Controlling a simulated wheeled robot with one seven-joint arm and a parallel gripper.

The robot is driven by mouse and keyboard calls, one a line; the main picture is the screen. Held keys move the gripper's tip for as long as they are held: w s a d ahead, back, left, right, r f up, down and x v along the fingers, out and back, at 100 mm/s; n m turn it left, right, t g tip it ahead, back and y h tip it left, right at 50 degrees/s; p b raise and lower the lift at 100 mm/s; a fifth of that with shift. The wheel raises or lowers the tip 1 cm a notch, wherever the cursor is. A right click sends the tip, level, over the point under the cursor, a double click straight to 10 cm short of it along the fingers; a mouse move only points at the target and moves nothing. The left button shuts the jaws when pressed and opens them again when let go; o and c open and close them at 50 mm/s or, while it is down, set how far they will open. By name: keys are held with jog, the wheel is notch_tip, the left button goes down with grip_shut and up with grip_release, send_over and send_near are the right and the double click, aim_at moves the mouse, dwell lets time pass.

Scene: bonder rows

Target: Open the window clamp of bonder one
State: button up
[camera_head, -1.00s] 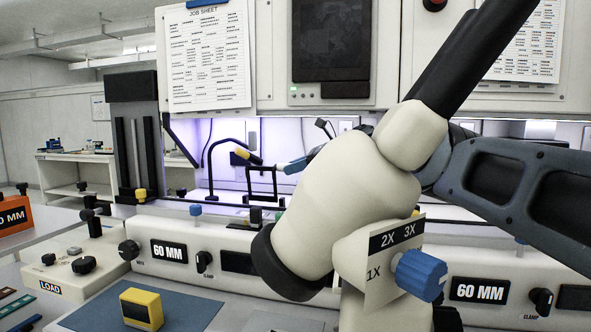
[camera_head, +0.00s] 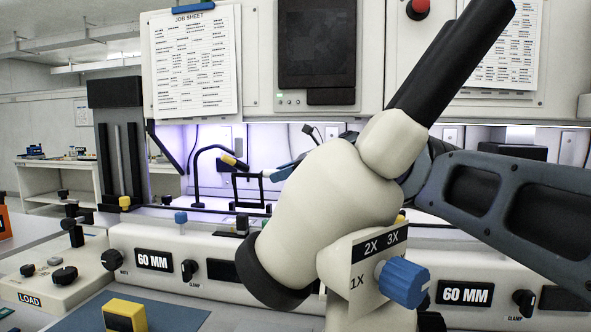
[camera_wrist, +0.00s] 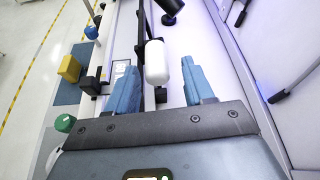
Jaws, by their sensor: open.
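Bonder one appears to be the white unit at left with a "60 MM" label (camera_head: 154,261); a dark knob (camera_head: 189,269) sits right of the label. Behind its panel stands a black frame (camera_head: 236,188). In the wrist view my gripper (camera_wrist: 160,82) is open, with two blue fingers pointing away. A white rounded handle (camera_wrist: 157,62) shows between the fingers, nearer neither clearly; I cannot tell whether they touch it. In the head view my arm hides most of the gripper, and only a blue part shows beside the frame.
A yellow block (camera_head: 125,315) stands on a blue mat (camera_head: 178,318) in front of bonder one. A gooseneck with a yellow tip (camera_head: 234,161) hangs close to the gripper. A second "60 MM" unit (camera_head: 465,294) is at right. A LOAD box (camera_head: 82,286) stands at left.

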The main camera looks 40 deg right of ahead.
jog(key=v, duration=0.7)
jog(key=shift+s, duration=0.15)
dwell(0.5)
jog(key=shift+s, duration=0.1)
